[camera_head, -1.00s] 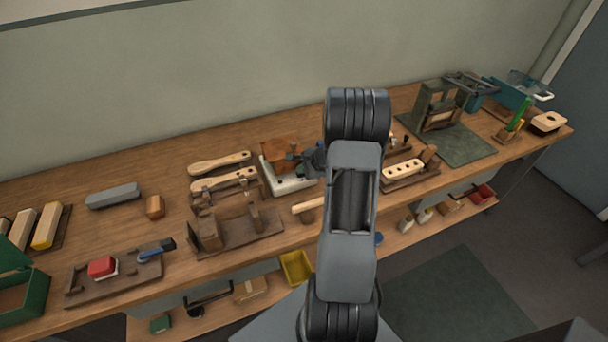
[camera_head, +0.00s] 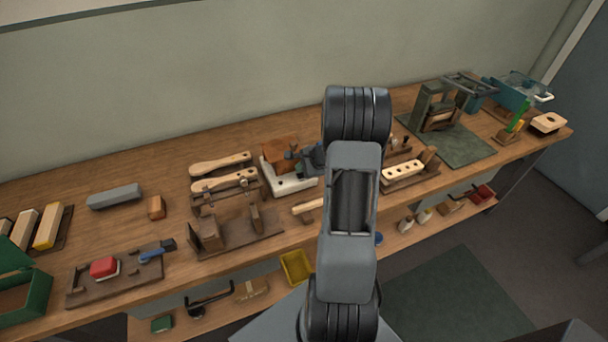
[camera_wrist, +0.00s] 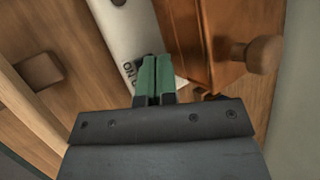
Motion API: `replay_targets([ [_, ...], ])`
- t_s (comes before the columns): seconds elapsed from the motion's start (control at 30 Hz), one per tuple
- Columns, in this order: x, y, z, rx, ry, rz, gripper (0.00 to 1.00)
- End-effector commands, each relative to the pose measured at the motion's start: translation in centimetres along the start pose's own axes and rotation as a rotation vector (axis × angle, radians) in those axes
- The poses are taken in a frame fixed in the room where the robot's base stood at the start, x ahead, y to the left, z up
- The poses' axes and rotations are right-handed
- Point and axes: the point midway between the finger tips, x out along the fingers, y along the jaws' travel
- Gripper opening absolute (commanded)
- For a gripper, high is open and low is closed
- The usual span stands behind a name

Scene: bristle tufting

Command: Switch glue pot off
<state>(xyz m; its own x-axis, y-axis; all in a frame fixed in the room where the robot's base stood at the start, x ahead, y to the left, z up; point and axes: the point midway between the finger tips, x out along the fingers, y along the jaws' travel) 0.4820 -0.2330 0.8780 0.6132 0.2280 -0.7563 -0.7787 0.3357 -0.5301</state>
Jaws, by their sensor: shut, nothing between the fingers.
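The glue pot (camera_head: 280,152) is a copper-brown box on a white base (camera_head: 293,186), near the middle of the bench. In the wrist view, the copper pot (camera_wrist: 200,35) with its round wooden knob (camera_wrist: 262,54) fills the upper right. The white base (camera_wrist: 122,30) runs beside it, with "ON" lettering partly visible. My gripper (camera_wrist: 157,70) has green fingertips held together with nothing between them. The tips lie over the white base beside the lettering and hide part of it. I cannot tell whether they touch it. The switch itself is not clearly visible.
Wooden brush handles (camera_head: 222,164) and a wooden jig (camera_head: 235,232) are left of the pot. A drilled block (camera_head: 402,170) lies right of my arm. A dark green press (camera_head: 435,108) stands farther right. Bare bench top lies behind the left tools.

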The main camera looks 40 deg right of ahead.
Motion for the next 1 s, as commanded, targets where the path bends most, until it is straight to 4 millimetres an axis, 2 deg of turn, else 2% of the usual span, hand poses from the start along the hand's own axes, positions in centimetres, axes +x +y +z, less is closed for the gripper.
replay_targets([
  [0.43,-3.0,-2.2,2.2,-0.001,0.000,0.000,0.00],
  [1.0,-3.1,-2.3,2.3,0.000,0.000,0.000,0.00],
])
